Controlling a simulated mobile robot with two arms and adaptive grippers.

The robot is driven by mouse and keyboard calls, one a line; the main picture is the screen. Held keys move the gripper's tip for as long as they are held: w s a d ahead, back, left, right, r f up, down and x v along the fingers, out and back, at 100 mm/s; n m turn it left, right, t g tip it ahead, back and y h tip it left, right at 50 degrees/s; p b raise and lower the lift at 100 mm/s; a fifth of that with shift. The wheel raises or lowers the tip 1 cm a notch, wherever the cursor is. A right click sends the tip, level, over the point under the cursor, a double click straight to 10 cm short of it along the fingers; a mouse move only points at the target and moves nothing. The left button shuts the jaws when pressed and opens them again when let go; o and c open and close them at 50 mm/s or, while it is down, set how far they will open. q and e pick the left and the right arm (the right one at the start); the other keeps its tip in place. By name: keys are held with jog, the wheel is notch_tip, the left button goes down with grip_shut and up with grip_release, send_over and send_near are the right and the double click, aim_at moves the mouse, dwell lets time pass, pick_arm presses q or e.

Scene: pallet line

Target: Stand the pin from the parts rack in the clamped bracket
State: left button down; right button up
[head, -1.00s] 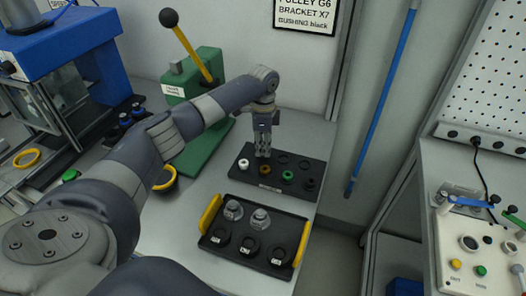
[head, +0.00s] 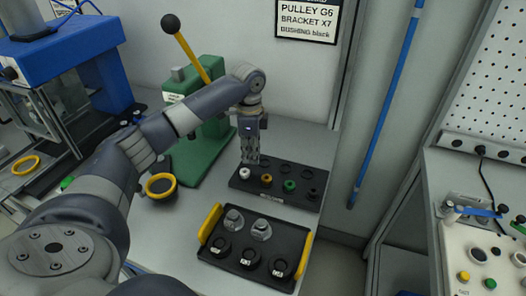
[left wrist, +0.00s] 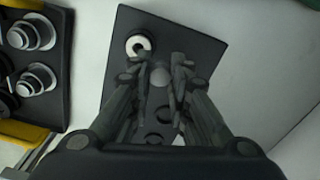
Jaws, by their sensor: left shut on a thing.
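The dark parts rack (head: 297,199) lies on the grey bench in the head view, with white, yellow, green and black rings along its front row. My left gripper (head: 250,162) points down over its back left part. In the left wrist view, my left gripper's fingers (left wrist: 160,82) are shut on a small grey round-ended piece, the pin (left wrist: 160,76). The fingers hide most of the pin, and I cannot tell whether it is clear of the rack. A clamp with a blue handle (head: 472,210) is on the right bench; I cannot make out the bracket clearly. My right gripper is not in view.
A black tray (head: 213,253) with yellow handles holds two metal parts and several dark round parts in front of the rack. A green press (head: 205,150) stands behind left. A gap separates the two benches.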

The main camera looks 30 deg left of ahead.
pick_arm(q)
jog(key=s+a+r+b, duration=0.1)
jog(key=s+a+b, duration=0.15)
jog(key=s, duration=0.85)
jog(key=s+d+n, duration=0.2)
jog(key=d+n, duration=0.2)
jog(key=d, duration=0.3)
jog(key=s+d+r+n, duration=0.1)
jog(key=s+d+n, duration=0.2)
jog(key=d, duration=0.5)
jog(key=s+d+n, duration=0.2)
jog(key=d+n, duration=0.3)
jog(key=d, duration=0.2)
jog(key=shift+s+d+r+p, duration=0.25)
jog(key=shift+d+r+p, duration=0.05)
jog(key=shift+r+p, duration=0.1)
